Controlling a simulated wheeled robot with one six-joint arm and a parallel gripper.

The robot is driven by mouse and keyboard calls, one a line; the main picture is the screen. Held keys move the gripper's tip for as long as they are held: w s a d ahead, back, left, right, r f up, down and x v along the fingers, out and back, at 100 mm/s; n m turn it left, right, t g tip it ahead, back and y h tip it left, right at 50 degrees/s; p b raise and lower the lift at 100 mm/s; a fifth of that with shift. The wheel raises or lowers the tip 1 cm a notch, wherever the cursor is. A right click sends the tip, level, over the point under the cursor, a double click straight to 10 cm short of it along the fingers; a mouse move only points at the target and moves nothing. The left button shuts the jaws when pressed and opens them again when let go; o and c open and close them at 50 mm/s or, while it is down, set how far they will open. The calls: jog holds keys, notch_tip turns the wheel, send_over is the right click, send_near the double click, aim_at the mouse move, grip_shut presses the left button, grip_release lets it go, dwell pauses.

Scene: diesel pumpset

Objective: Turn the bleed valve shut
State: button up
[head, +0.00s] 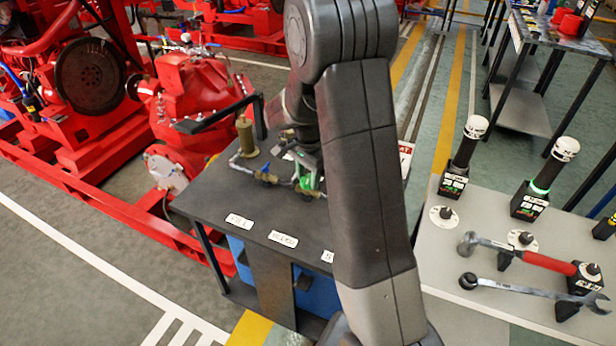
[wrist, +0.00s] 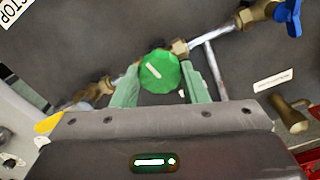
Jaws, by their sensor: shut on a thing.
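The green round valve knob (wrist: 161,72) sits on the metal pipe between brass fittings and bears a white mark that slants across the pipe's line. My gripper (wrist: 163,85) is shut on this knob, one pale green finger on each side. In the head view the green knob (head: 308,182) shows partly under my gripper (head: 306,163), above the dark bench top. The bench carries a label that seems to read BLEED (head: 284,240). The valve body under the knob is mostly hidden.
A second valve with a blue handle (wrist: 291,20) is on the same pipe. A brass cylinder (head: 246,137) with a black lever stands at the left of the dark bench (head: 215,190). A grey table (head: 450,270) with tools is at the right, and a red pumpset (head: 195,95) behind left.

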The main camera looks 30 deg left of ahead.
aim_at(308, 179)
jog(key=shift+m, duration=1)
jog(key=o, duration=1)
notch_tip(308, 179, up, 14)
jog(key=shift+f, duration=0.1)
notch_tip(308, 179, down, 14)
jog(key=shift+r, duration=0.1)
dwell(0.3)
